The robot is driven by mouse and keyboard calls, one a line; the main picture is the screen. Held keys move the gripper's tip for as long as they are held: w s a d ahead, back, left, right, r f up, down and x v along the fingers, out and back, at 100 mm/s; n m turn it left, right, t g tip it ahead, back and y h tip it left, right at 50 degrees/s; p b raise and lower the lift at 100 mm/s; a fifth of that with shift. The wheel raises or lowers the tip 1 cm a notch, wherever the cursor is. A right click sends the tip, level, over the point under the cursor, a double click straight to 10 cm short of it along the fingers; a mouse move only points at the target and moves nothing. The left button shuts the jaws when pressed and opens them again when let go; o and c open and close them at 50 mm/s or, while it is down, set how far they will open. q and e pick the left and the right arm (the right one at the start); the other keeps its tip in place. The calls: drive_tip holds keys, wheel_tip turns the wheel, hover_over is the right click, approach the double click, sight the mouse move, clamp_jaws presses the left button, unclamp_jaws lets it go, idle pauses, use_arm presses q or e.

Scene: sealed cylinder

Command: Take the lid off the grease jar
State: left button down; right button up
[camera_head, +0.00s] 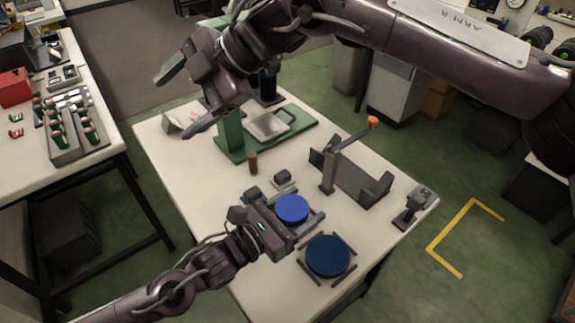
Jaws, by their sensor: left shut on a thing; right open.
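A bright blue round lid (292,208) lies between the fingers of my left gripper (289,211), near the middle of the white table. The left gripper is shut around its sides. What is under the lid is hidden, so I cannot tell the jar body or whether the lid still sits on it. My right gripper (186,98) is open and empty, high in the upper left of the view, well away from the lid.
A darker blue round piece (328,255) sits between dark bars at the table's (200,178) near side. A green press-like stand (233,140), a brown cylinder (252,162) and a dark bracket with an orange-tipped lever (373,122) stand behind. A small dark device (416,203) is at the right edge.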

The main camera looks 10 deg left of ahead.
drive_tip(key=s+d+f+n+h, duration=0.2)
drive_tip(key=s+d+f+h, duration=0.15)
drive_tip(key=f, duration=0.25)
drive_tip(key=t+h, duration=0.2)
drive_tip(key=h, duration=0.5)
hover_over(287, 206)
wheel_tip(287, 206, down, 4)
drive_tip(key=shift+d+f, duration=0.15)
drive_tip(key=shift+f, duration=0.35)
wheel_tip(287, 206, down, 7)
drive_tip(key=shift+f, duration=0.15)
drive_tip(key=shift+a, duration=0.25)
drive_tip(key=c, duration=1.1)
drive_tip(key=o, duration=1.1)
drive_tip(key=shift+d, duration=0.1)
